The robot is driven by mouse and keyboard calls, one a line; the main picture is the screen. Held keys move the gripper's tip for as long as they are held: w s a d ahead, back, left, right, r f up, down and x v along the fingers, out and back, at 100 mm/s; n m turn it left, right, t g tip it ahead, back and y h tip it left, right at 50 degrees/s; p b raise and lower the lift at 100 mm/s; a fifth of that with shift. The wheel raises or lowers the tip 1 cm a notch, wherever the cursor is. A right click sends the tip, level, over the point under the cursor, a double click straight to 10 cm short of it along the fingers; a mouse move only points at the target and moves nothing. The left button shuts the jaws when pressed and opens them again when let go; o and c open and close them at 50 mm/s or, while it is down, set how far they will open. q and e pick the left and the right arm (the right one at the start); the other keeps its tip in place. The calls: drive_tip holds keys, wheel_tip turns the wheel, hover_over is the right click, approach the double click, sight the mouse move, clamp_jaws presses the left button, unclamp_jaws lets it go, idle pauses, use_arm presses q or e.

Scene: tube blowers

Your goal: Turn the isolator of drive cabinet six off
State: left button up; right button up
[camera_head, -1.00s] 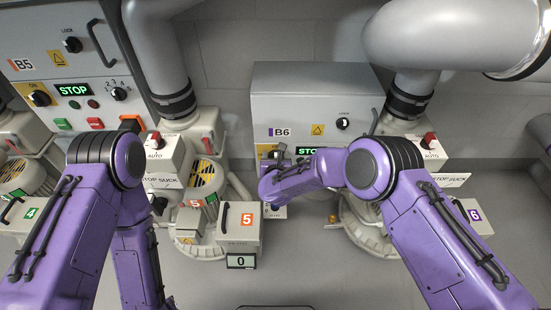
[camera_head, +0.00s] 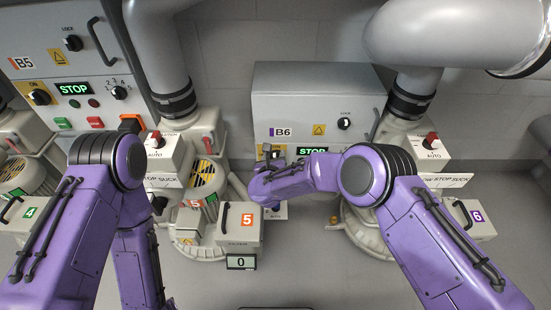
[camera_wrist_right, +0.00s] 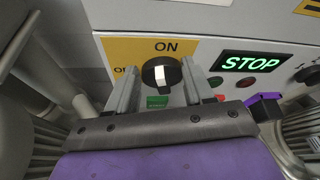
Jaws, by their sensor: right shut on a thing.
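The drive cabinet B6 (camera_head: 318,85) is a grey box at the middle of the head view. Its isolator is a black rotary knob (camera_wrist_right: 160,75) with a white bar, on a yellow plate (camera_wrist_right: 118,48) marked ON at the top; a partly covered label begins with O at the left. The white bar stands close to upright, roughly in line with ON. My right gripper (camera_wrist_right: 160,86) has one finger on each side of the knob and is shut on it. In the head view my right gripper (camera_head: 276,155) partly hides the plate and knob. My left arm shows, but its gripper does not.
A lit green STOP display (camera_wrist_right: 250,63) is right of the knob, with a green button (camera_wrist_right: 157,101) below the knob. Cabinet B5 (camera_head: 60,60) stands at the left. Grey pipes (camera_head: 415,90) rise beside cabinet B6. Unit 5 (camera_head: 238,222) stands low, left of my right gripper.

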drive_tip(key=shift+w+a+f+n+h+b, duration=0.1)
drive_tip(key=shift+a+n+h+b, duration=0.1)
drive_tip(key=shift+n+h+b, duration=0.35)
drive_tip(key=shift+a+f+n+h+b, duration=0.1)
drive_tip(key=shift+a+n+h+b, duration=0.2)
drive_tip(key=shift+n, duration=0.35)
drive_tip(key=shift+r, duration=0.1)
drive_tip(key=shift+d, duration=0.1)
drive_tip(key=o, duration=0.8)
drive_tip(key=shift+s, duration=0.25)
drive_tip(key=p+v, duration=0.3)
drive_tip(key=v, duration=0.7)
drive_tip(key=shift+a+p, duration=0.2)
drive_tip(key=shift+p, duration=0.2)
